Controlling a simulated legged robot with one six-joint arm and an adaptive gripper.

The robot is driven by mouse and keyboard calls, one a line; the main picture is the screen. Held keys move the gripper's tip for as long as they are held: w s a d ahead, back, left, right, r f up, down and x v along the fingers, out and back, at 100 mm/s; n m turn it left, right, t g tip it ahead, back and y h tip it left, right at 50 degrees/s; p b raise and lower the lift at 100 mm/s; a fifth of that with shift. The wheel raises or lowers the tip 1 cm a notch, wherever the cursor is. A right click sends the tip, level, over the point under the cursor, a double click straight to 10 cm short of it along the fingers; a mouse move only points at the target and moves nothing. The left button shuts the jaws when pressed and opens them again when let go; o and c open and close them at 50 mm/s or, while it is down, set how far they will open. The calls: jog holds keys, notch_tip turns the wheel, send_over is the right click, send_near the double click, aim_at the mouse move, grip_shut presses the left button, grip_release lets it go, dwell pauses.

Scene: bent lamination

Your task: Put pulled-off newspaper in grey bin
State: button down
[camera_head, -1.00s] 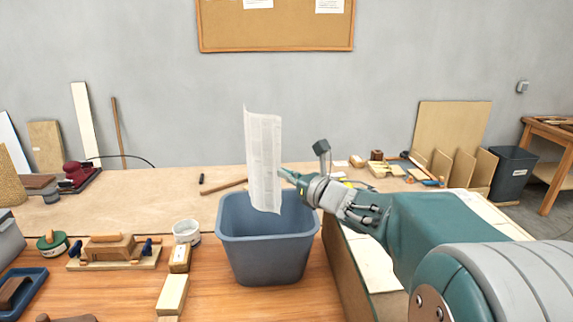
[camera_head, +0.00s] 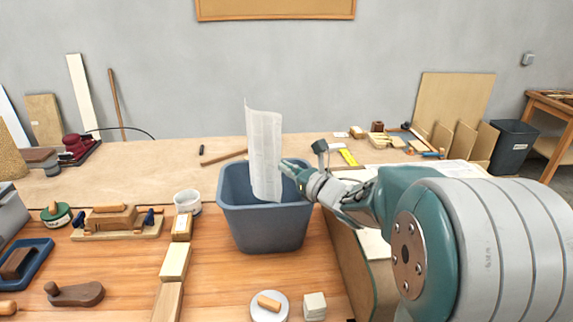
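The newspaper (camera_head: 264,150) is a tall, slightly curled printed sheet. It hangs upright above the grey bin, and its lower end is inside the opening, below the rim. The grey bin (camera_head: 262,230) is blue-grey and stands on the wooden bench. My gripper (camera_head: 287,168) comes in from the right over the bin's right rim, with its fingers at the sheet's right edge. It appears shut on the newspaper, which stays up in the air. The far side of the fingers is hidden behind the sheet.
A white pot (camera_head: 187,202) and wooden blocks (camera_head: 175,262) stand left of the bin. A clamp-like wooden tool (camera_head: 112,222) lies further left. A round lidded tin (camera_head: 269,306) and a pale block (camera_head: 314,306) are in front. Another dark bin (camera_head: 512,146) stands far right.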

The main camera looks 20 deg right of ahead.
jog(key=c, duration=0.7)
grip_release()
jog(key=shift+s+d, duration=0.1)
jog(key=v, duration=1.1)
jog(key=shift+s+d, duration=0.15)
jog(key=shift+s, duration=0.15)
